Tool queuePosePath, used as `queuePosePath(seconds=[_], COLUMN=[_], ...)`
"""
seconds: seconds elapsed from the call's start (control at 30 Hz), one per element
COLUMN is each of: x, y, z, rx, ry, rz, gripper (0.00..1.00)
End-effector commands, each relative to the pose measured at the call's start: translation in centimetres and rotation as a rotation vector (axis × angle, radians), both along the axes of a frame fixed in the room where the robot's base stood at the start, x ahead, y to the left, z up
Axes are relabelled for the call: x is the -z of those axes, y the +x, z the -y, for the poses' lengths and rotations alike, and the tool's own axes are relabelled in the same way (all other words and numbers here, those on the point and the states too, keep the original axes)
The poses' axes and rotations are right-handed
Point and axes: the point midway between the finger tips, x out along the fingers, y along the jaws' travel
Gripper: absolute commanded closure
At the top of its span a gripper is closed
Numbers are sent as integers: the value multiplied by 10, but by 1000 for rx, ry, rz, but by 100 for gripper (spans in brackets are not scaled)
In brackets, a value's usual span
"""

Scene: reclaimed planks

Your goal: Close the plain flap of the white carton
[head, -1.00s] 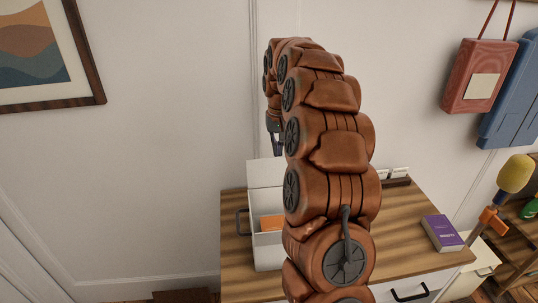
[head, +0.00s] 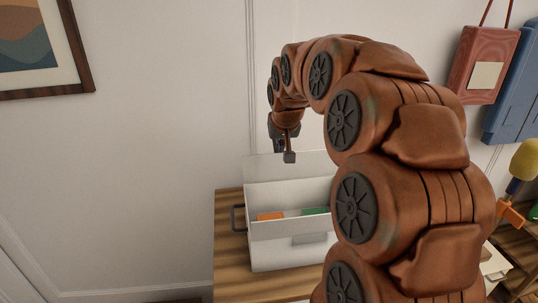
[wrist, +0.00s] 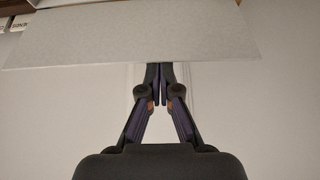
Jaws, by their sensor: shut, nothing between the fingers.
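The white carton (head: 290,250) stands on the wooden cabinet top, open, with orange and green contents showing inside. A plain white flap (head: 262,168) stands up along its back edge; its right part is hidden behind my arm. My gripper (head: 289,158) is above the back of the carton, pointing down near the flap's upper edge. In the wrist view the flap is a broad pale panel (wrist: 130,38). There my shut, empty fingers (wrist: 160,68) end at the panel's near edge. I cannot tell whether they touch it.
The wooden cabinet top (head: 229,215) has a little bare room left of the carton, where a dark handle (head: 237,219) shows. The wall (head: 150,150) is close behind. My arm hides the right side of the cabinet top. A red bag (head: 483,65) hangs at the right.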

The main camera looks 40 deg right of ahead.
Motion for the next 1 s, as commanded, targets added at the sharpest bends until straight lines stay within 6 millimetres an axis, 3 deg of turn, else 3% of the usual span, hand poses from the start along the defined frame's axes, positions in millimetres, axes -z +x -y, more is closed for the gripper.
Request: queuePosePath(seconds=[0.8, 1.0], x=[19, 21], y=[-46, -52], z=[-22, -24], rx=[0, 1], ry=[-187, -191], rz=[385, 397], gripper=[100, 100])
